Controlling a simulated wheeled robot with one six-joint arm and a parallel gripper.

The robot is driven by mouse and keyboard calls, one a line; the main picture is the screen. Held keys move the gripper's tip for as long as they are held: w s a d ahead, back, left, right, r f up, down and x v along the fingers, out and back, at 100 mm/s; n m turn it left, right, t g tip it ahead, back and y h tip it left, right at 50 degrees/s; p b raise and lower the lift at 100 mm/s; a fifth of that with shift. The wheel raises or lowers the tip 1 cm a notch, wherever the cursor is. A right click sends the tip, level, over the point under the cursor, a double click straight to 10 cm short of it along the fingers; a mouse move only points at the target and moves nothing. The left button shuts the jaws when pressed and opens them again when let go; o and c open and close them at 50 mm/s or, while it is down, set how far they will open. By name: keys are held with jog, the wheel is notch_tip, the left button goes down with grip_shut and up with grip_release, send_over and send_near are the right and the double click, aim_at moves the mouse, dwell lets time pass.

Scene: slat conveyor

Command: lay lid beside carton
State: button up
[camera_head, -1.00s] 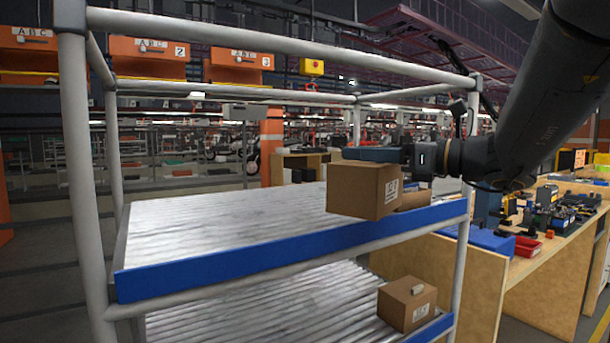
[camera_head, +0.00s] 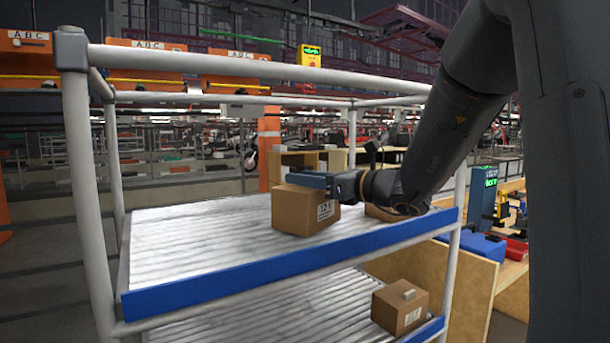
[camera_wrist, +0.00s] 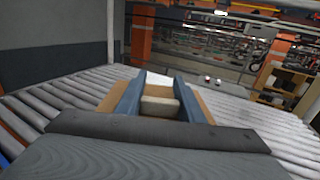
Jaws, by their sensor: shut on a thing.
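My gripper (camera_head: 312,180) is above the top slatted deck, its blue fingers shut on the lid (camera_head: 303,212). The lid shows as a brown, box-shaped cardboard piece with a printed label on its side. In the wrist view a pale knob (camera_wrist: 159,107) sits between the two blue fingers (camera_wrist: 160,88), with brown cardboard spreading out either side. I cannot tell whether the lid touches the deck. A second brown cardboard piece, seemingly the carton (camera_head: 381,213), stands to its right, mostly hidden by my wrist and arm.
The top deck (camera_head: 190,235) is bare to the left of the lid. A blue rail (camera_head: 220,276) edges its front, and grey posts and bars frame it. A wooden workbench (camera_head: 470,280) stands right.

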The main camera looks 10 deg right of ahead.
jog(key=shift+f, duration=0.2)
jog(key=shift+f, duration=0.15)
jog(key=o, duration=1.3)
jog(key=shift+s+d, duration=0.1)
jog(key=shift+s, duration=0.05)
jog(key=b+v, duration=0.3)
jog(key=v, duration=0.8)
jog(key=shift+s+d+b, duration=0.2)
jog(key=shift+s+b, duration=0.05)
jog(key=shift+b, duration=0.15)
